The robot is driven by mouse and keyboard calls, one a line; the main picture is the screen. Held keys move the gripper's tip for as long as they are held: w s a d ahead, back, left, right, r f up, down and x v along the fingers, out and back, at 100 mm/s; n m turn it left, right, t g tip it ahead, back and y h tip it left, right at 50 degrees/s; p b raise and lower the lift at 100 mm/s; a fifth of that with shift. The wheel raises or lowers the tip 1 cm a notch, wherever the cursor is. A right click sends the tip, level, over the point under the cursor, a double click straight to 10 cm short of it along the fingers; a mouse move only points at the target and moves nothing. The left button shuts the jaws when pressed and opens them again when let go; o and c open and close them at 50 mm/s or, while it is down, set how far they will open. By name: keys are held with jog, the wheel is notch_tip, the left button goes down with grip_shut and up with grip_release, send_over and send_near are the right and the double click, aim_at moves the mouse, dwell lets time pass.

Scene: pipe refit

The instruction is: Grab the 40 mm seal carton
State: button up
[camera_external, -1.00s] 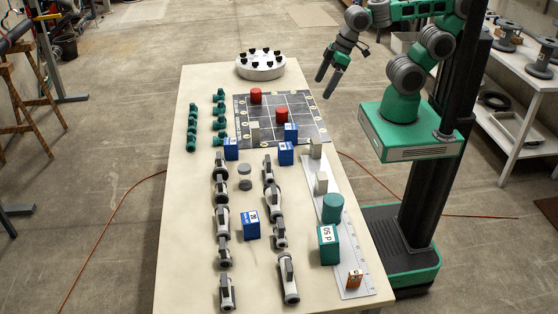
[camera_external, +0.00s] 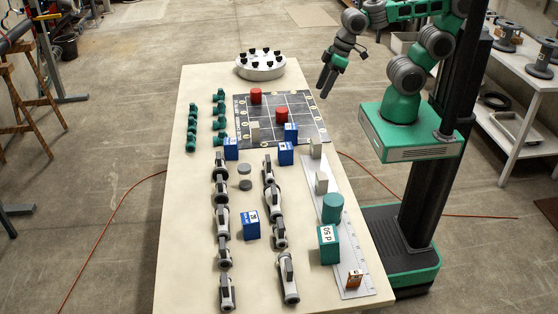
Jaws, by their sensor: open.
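Several small blue cartons with white labels stand on the table: one beside the black grid board's near left corner (camera_external: 231,149), one at its near edge (camera_external: 286,154), one on the board (camera_external: 291,132), and one between the two rows of grey valves (camera_external: 251,225). Their labels are too small to read, so I cannot tell which is the 40 mm seal carton. My gripper (camera_external: 327,78) is open and empty, pointing down. It is in the air near the table's far right edge, well apart from every carton.
The black grid board (camera_external: 270,107) holds two red cylinders. A white round holder (camera_external: 261,65) stands at the far end. Grey valves (camera_external: 222,222) stand in two rows. Green fittings (camera_external: 192,131) line the left. A teal box (camera_external: 328,244) and teal cylinder (camera_external: 332,208) stand on the right strip.

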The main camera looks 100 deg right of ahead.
jog(key=w+a+f+m+g+y+b, duration=0.2)
jog(key=a+f+m+y, duration=0.15)
jog(key=f, duration=0.35)
jog(key=w+a+f+m+g+y+b, duration=0.1)
jog(key=a+f+m+y+b, duration=0.1)
jog(key=a+f+m, duration=0.45)
jog(key=m+g+y+b, duration=0.1)
jog(key=m+y+b, duration=0.2)
jog(key=m+y, duration=0.5)
send_near(322, 180)
notch_tip(322, 180, up, 2)
jog(key=a, duration=0.2)
jog(key=shift+n, duration=0.3)
notch_tip(322, 180, down, 6)
jog(key=shift+s+a+r, duration=0.1)
jog(key=shift+s+a, duration=0.05)
jog(key=shift+a, duration=0.05)
jog(key=x, duration=0.5)
jog(key=shift+s+f, duration=0.15)
jog(key=shift+f, duration=0.05)
jog(key=shift+h, duration=0.25)
grip_shut()
